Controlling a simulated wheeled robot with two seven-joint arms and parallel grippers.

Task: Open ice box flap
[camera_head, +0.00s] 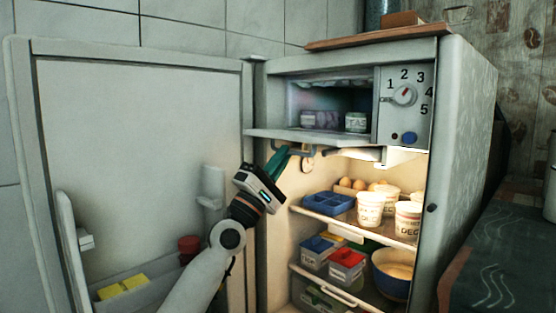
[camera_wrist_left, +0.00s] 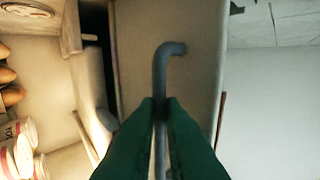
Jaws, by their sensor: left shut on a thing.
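The ice box flap (camera_head: 318,136) at the top of the fridge is folded down to about level, and the ice box interior (camera_head: 335,100) shows above it. My left gripper (camera_head: 283,153) is just under the flap's left part. In the left wrist view, its green fingers (camera_wrist_left: 160,108) are shut on the flap's grey bent handle (camera_wrist_left: 171,48), which stands out from the pale flap face (camera_wrist_left: 200,60). My right gripper is in neither view.
The fridge door (camera_head: 140,150) stands wide open at the left. A control panel with a dial (camera_head: 404,95) is right of the ice box. Shelves below hold a blue tray (camera_head: 327,203), eggs, tubs (camera_head: 370,209), cartons (camera_head: 347,263) and a bowl (camera_head: 393,285).

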